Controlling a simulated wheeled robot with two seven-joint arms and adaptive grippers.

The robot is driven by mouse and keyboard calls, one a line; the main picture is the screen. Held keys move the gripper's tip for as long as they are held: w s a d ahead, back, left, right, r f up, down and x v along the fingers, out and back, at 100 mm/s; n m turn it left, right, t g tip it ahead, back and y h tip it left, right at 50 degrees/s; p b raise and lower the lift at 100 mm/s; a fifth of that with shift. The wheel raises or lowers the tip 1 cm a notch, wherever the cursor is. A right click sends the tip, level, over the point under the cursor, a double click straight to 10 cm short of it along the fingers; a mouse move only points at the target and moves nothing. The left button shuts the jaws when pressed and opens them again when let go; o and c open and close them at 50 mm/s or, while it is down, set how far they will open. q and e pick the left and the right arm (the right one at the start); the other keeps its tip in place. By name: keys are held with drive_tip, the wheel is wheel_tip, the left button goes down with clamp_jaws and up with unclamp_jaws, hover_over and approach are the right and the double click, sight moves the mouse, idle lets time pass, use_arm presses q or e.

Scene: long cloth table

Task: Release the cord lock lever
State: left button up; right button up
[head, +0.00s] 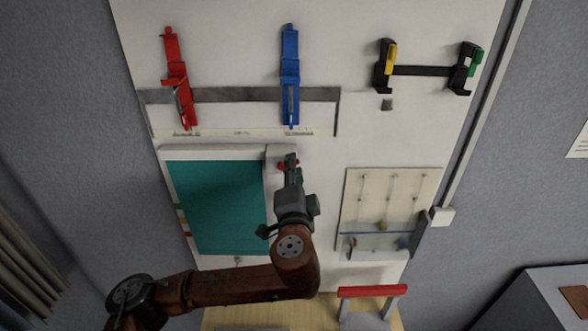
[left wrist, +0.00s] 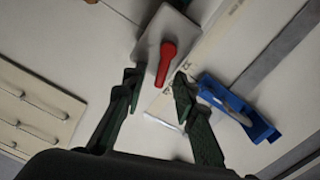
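A red lever (left wrist: 166,62) sits on a pale block (left wrist: 172,28) in the left wrist view and lies between and just beyond my fingertips. In the head view only a bit of the red lever (head: 282,164) shows beside my left gripper (head: 291,160), at the top right corner of a teal blind (head: 215,205). My left gripper's green fingers (left wrist: 158,79) are apart, one on each side of the lever's lower end, with nothing seen between the pads. Whether they touch it I cannot tell. My right gripper is not in view.
A red clamp (head: 176,80) and a blue clamp (head: 290,75) hang on the white board above. A black bar clamp (head: 425,70) is at the upper right. A panel with pegs (head: 390,205) is right of my gripper. A red-topped stand (head: 372,291) is below.

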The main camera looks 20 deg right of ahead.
use_arm(q)
drive_tip(key=v, duration=1.2)
